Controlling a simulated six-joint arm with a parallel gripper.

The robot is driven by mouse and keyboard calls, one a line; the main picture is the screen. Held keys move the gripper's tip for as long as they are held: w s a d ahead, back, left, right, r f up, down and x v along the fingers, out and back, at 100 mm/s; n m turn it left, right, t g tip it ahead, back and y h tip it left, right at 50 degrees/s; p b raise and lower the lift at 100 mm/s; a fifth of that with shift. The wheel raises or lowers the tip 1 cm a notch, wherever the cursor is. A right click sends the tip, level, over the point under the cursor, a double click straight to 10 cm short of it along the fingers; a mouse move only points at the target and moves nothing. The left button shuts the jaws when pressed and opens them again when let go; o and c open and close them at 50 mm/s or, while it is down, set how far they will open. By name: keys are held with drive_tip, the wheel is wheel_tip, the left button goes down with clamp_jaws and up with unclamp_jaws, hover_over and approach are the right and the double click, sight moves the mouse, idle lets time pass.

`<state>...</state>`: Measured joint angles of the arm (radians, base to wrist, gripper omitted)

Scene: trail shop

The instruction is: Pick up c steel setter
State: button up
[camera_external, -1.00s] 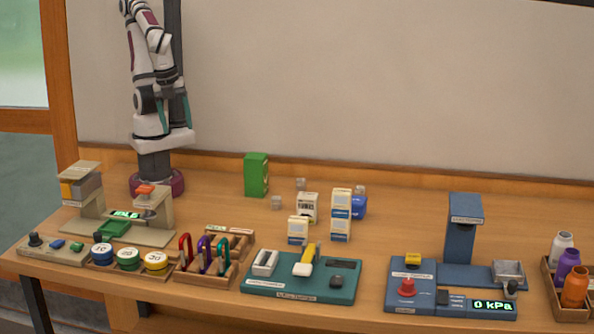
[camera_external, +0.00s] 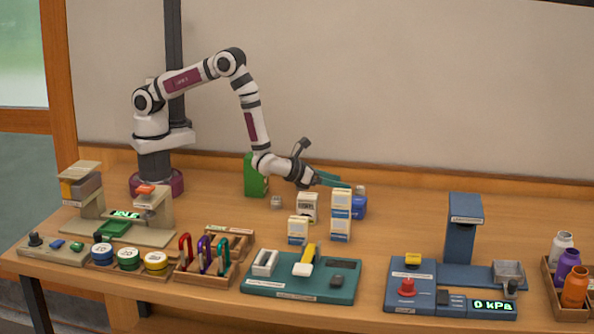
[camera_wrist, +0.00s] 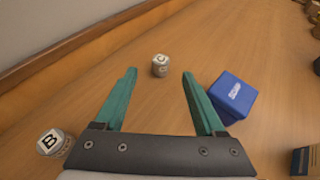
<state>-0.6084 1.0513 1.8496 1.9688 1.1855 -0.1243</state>
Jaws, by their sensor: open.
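The C steel setter (camera_wrist: 160,66) is a small silvery cylinder with a letter C on its top. In the wrist view it stands upright on the wooden bench, between and slightly beyond my fingertips, touching neither. My gripper (camera_wrist: 160,78) is open and empty, with teal fingers. In the external view my gripper (camera_external: 343,183) hangs low above the back of the bench, behind the white-and-blue cartons. A small grey setter (camera_external: 360,189) shows just past the fingertips there, its letter too small to read.
A second setter marked B (camera_wrist: 50,141) stands at lower left in the wrist view. A blue box (camera_wrist: 232,96) sits close beside the right finger. White-and-blue cartons (camera_external: 341,215) stand in front of my gripper. A green box (camera_external: 256,176) stands near my forearm. Bare bench lies beyond the C setter.

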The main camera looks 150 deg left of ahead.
sight(362, 188)
drive_tip(key=x, duration=0.8)
drive_tip(key=shift+w+a+f, duration=0.1)
drive_tip(key=shift+f, duration=0.3)
clamp_jaws()
